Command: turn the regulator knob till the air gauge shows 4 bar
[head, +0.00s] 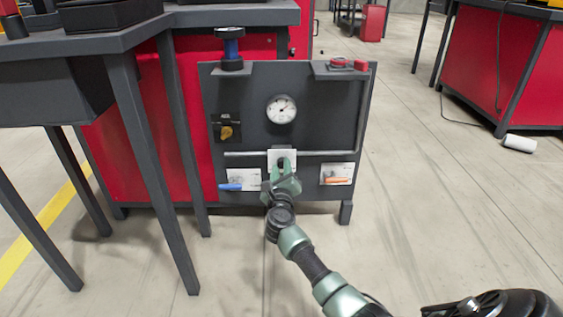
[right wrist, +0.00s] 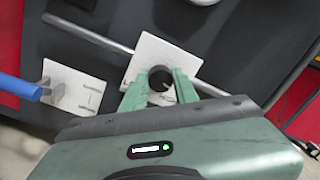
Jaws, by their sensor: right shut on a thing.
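The air gauge (head: 281,109) is a round white dial on the dark panel (head: 320,110) in the head view. Its needle is too small to read. Below it a white plate (head: 274,157) carries the dark round regulator knob (right wrist: 159,77), seen best in the right wrist view. My right gripper (right wrist: 159,88) reaches the knob, with one green finger on each side, and is shut on it. In the head view the right gripper (head: 283,168) covers most of the knob. My left gripper is not in view.
A blue-handled lever (head: 231,187) is left of the knob, an orange-handled one (head: 337,180) right. A pipe (head: 330,152) crosses the panel. A dark table (head: 130,35) stands left.

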